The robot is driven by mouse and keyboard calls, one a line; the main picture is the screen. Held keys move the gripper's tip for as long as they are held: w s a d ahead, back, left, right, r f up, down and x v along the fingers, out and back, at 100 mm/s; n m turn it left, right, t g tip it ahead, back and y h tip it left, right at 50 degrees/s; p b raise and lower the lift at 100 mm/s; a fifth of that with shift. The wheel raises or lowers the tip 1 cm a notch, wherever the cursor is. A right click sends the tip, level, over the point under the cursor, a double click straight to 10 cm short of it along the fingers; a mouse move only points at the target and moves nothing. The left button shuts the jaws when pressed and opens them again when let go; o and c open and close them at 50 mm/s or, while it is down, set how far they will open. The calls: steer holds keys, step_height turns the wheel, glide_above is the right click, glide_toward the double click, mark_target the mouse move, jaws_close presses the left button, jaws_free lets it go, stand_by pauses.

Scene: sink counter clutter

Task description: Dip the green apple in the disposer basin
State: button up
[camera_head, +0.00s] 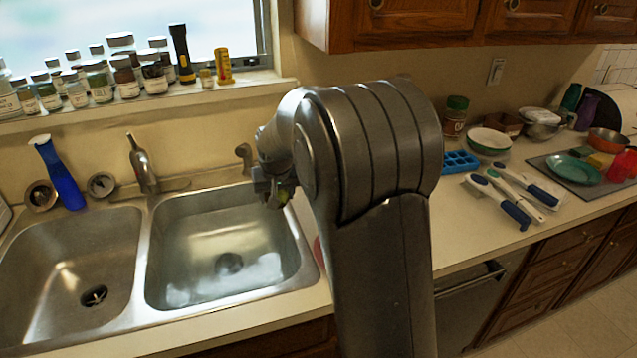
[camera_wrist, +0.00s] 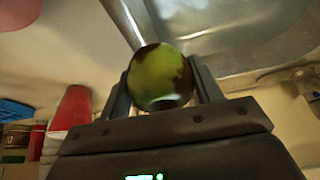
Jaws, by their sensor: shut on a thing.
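The green apple (camera_wrist: 161,77) is between the two fingers of my gripper (camera_wrist: 163,90) in the wrist view, with dark patches on its skin. In the head view my gripper (camera_head: 272,190) is at the right edge of the right-hand basin, above it. Only a small green part of the apple (camera_head: 284,194) shows there; my arm hides the rest. The left basin (camera_head: 60,260) is empty, with a dark finned drain opening (camera_head: 95,296) that looks like a disposer. The right basin (camera_head: 185,240) has a round drain and whitish foam or water on its floor.
A faucet (camera_head: 142,165) stands behind the divider between the basins. Jars and a flashlight (camera_head: 181,52) line the sill. Utensils (camera_head: 512,198) and a blue ice tray (camera_head: 459,161) lie on the right counter.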

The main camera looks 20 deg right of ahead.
steer(key=s+a+f+n+y, duration=0.1)
steer(key=s+a+f+n, duration=0.15)
steer(key=a, duration=1.35)
steer(key=shift+s+f, duration=0.15)
steer(key=shift+f, duration=5)
steer(key=shift+s+f, duration=0.15)
steer(key=shift+f, duration=4.95)
steer(key=shift+s, duration=0.2)
steer(key=shift+s+d, duration=0.1)
steer(key=shift+s, duration=0.3)
steer(key=shift+w, duration=0.6)
steer(key=shift+s, duration=0.1)
